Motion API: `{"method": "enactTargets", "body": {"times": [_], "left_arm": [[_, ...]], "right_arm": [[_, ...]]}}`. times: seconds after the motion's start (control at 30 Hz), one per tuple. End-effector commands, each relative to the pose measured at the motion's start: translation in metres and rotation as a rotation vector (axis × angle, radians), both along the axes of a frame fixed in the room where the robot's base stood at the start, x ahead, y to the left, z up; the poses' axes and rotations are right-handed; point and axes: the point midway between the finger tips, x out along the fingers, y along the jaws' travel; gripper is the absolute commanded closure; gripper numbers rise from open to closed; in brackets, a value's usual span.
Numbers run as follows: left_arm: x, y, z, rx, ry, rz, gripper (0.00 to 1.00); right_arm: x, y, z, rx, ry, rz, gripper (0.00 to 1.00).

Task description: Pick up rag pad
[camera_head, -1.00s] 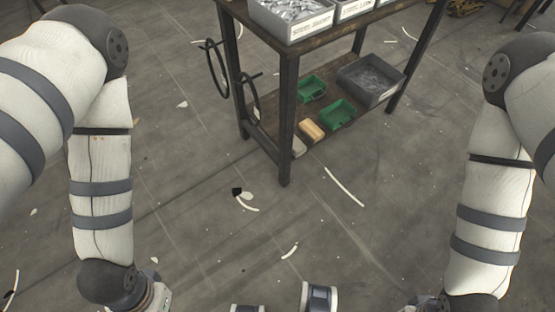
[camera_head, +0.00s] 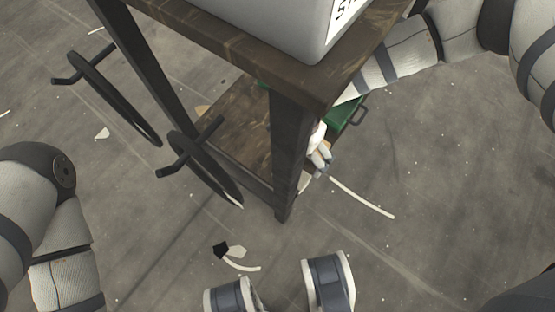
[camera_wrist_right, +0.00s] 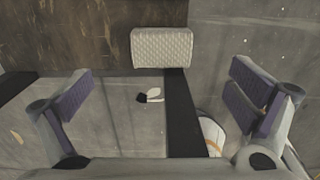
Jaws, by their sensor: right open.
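The rag pad (camera_wrist_right: 161,47) is a pale, quilted, block-like pad in the right wrist view. It lies at the edge of the brown wooden lower shelf (camera_wrist_right: 80,35). My right gripper (camera_wrist_right: 161,72) is open, with one finger on each side of the picture and the pad ahead between them, apart from both. In the head view my right gripper (camera_head: 319,157) is low beside the table's front leg, partly hidden by it. I cannot make out the pad clearly there. My left gripper is out of view; only part of its arm shows.
The workbench (camera_head: 240,35) carries a grey bin (camera_head: 280,20) above my right gripper. Its dark leg (camera_head: 286,150) stands close to the gripper. A green bin (camera_head: 345,112) is behind the gripper. Black hoops (camera_head: 205,165) hang at the left side.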

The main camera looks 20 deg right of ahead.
Motion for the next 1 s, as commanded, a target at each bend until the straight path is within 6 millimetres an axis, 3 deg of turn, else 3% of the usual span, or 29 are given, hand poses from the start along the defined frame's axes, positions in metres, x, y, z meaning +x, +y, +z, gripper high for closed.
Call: {"method": "enactTargets", "body": {"times": [0.3, 0.47, 0.63, 0.87, 1.0], "left_arm": [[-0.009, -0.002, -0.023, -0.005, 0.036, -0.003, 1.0], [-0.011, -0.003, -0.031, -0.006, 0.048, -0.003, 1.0], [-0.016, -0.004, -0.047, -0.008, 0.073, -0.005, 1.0], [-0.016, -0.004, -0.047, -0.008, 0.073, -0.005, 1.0], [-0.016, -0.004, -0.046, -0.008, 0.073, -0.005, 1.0]], "right_arm": [[-0.003, 0.0, -0.064, 0.0, 0.009, 0.002, 0.0], [-0.003, 0.001, -0.084, -0.001, 0.006, 0.004, 0.0], [-0.004, 0.002, -0.118, -0.001, 0.007, 0.004, 0.0], [-0.002, 0.003, -0.12, 0.001, 0.001, 0.005, 0.0], [-0.002, 0.002, -0.12, 0.001, 0.001, 0.005, 0.3]]}}
